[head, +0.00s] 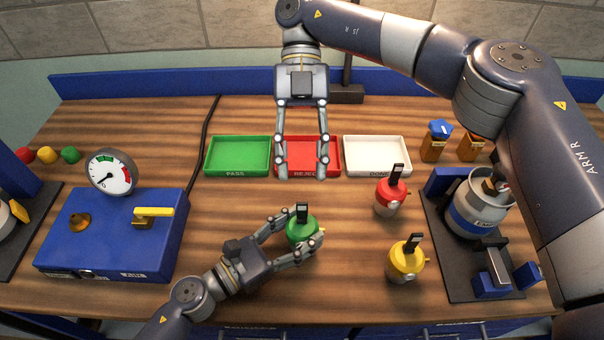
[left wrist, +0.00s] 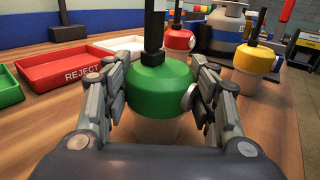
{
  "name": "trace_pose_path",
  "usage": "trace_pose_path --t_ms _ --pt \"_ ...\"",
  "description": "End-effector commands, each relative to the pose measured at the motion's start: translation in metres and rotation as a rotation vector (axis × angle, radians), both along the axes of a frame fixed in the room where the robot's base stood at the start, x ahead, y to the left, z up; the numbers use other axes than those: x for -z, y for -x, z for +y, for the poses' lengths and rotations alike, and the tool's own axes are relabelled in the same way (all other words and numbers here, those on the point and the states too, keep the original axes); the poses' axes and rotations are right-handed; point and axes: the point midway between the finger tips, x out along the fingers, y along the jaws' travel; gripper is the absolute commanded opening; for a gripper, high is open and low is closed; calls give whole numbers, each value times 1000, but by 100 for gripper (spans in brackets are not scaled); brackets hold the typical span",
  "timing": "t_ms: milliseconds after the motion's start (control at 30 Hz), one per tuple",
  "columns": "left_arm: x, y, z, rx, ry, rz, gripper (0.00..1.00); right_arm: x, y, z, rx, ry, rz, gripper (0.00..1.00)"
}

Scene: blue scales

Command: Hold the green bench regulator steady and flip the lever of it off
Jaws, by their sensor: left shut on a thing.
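The green bench regulator (head: 301,230) stands upright on the wooden bench. Its black lever (head: 302,213) points upward. My left gripper (head: 299,241) is shut on the regulator, with a finger on each side of its body. In the left wrist view the green regulator (left wrist: 160,88) fills the space between the fingers, and its lever (left wrist: 154,25) stands up out of the top, cut off by the frame's edge. My right gripper (head: 303,172) hangs above the red REJECT tray, its two fingers apart with nothing between them.
A red regulator (head: 389,193) and a yellow one (head: 405,262) stand to the right. Green (head: 238,138), red (head: 328,142) and white (head: 377,139) trays lie behind. A blue gauge box (head: 75,230) is left; a grey canister (head: 478,208) stands right. Bare bench lies between trays and green regulator.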

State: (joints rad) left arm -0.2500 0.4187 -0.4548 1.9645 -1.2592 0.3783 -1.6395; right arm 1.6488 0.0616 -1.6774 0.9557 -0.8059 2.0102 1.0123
Motion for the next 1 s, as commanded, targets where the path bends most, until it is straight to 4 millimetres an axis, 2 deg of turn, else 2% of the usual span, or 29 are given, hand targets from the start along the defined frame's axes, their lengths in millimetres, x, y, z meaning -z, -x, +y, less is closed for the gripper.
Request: trace_pose_path --t_ms 133,467,500,600,1000 --pt "-1 0 0 0 1 -1 18 -8 0 0 0 0 0 38" --pt "-1 0 0 0 1 -1 18 -8 0 0 1 -1 1 38" --pt "-1 0 0 0 1 -1 57 -8 0 0 1 -1 1 38" --pt "-1 0 0 0 1 -1 76 -8 0 0 0 0 1 38" --pt "0 2 2 0 0 1 76 -8 0 0 0 0 1 38"
